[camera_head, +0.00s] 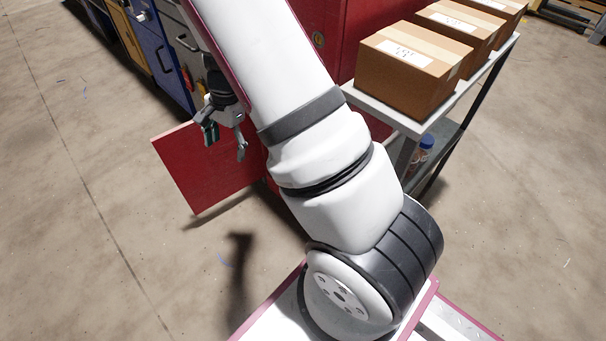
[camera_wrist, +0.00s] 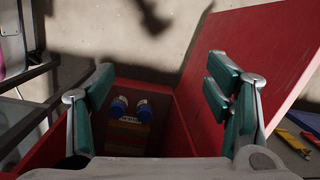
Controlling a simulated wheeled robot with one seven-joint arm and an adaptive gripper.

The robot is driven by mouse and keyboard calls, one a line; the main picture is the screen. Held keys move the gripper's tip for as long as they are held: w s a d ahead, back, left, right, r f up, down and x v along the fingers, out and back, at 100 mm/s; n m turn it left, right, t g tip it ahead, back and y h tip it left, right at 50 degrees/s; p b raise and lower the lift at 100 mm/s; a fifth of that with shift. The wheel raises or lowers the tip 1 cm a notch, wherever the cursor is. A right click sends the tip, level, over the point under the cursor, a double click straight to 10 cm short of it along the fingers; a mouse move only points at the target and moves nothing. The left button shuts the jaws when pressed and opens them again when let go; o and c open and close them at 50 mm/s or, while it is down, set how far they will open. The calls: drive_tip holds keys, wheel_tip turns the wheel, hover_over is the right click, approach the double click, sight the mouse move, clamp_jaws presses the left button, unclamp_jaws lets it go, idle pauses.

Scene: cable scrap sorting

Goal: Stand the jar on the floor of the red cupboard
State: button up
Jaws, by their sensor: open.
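The red cupboard (camera_head: 365,35) stands behind my arm, with its red door (camera_head: 200,168) swung open. In the wrist view the open cupboard (camera_wrist: 180,118) shows from above, its door (camera_wrist: 270,50) at the right. Inside its dark interior are two blue-capped jar-like things (camera_wrist: 119,105) (camera_wrist: 143,112), close together by a brown box (camera_wrist: 127,137). Another blue-capped jar (camera_head: 426,143) stands on the rack's lower shelf in the head view. I cannot tell which jar is the task's.
A rack (camera_head: 400,119) right of the cupboard carries several cardboard boxes (camera_head: 415,72) on top. Blue (camera_head: 160,50) and grey (camera_head: 187,60) cabinets stand at the upper left. Small tools (camera_wrist: 295,142) lie at the wrist view's right edge.

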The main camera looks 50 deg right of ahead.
drive_tip(key=s+a+r+n+y, duration=0.1)
drive_tip(key=s+a+r+n, duration=0.4)
drive_tip(key=r, duration=0.5)
drive_tip(key=s+a+r+n+y, duration=0.1)
drive_tip(key=s+a+r+n, duration=0.2)
drive_tip(key=s+a+r, duration=0.55)
drive_tip(key=s+d+r+n+h, duration=0.2)
drive_tip(key=s+r+n, duration=0.1)
drive_tip(key=s, duration=0.7)
drive_tip(key=s+d+r+n+h, duration=0.1)
drive_tip(key=s+r+n, duration=0.3)
drive_tip(key=s, duration=0.7)
drive_tip(key=shift+s+d+r+n+h, duration=0.3)
drive_tip(key=shift+d+n+h, duration=0.1)
drive_tip(key=shift+h, duration=0.2)
